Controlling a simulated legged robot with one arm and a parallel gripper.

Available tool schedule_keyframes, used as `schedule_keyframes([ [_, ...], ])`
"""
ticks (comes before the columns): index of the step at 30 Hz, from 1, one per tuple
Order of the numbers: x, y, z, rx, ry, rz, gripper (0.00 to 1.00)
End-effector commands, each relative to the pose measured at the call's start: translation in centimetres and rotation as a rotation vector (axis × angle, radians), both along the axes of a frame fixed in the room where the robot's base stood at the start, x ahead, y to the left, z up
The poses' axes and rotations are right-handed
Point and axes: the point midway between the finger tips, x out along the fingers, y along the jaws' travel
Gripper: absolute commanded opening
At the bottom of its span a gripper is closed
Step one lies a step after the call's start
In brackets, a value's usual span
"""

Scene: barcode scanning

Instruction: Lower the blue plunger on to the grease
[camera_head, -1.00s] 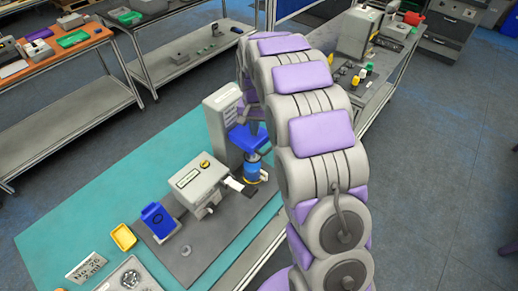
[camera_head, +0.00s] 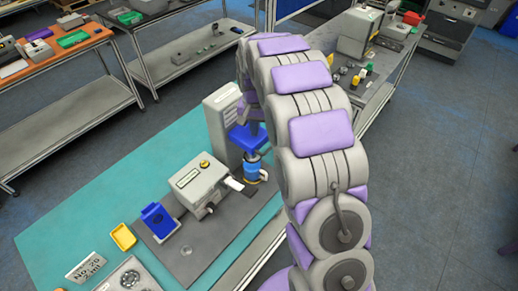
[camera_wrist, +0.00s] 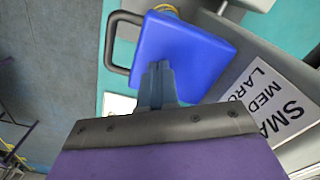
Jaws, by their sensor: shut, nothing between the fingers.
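The blue plunger (camera_head: 247,139) shows in the head view as a block at the front of a tall grey machine (camera_head: 221,118). A small blue and pale container (camera_head: 253,168) stands below it; the grease itself cannot be made out. In the wrist view, the plunger's flat blue top (camera_wrist: 183,52) fills the upper middle. My gripper (camera_wrist: 157,70) is shut and empty, its fingertips over the plunger's top near its lower-left part. I cannot tell whether they touch it. A dark loop handle (camera_wrist: 112,42) shows beside the blue block. In the head view, my arm mostly hides the gripper.
A label (camera_wrist: 278,97) with size words lies beside the plunger. A grey boxy device (camera_head: 197,185), a blue block (camera_head: 158,220), a yellow tray (camera_head: 123,237) and a printed sign (camera_head: 86,267) are on the teal table (camera_head: 60,220). The table's left part is clear.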

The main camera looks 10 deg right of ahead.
Motion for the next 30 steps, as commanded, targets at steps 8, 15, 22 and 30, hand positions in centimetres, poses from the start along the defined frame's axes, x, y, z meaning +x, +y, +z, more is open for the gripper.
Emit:
schedule_keyframes([
  [8,0.0,0.0,-1.6,0.0,0.0,0.0,0.0],
  [15,-0.1,0.0,-2.9,0.0,0.002,0.0,0.0],
  [22,0.0,0.0,-3.0,0.0,0.0,0.0,0.0],
  [30,0.1,0.0,-0.6,0.0,-0.003,0.0,0.0],
])
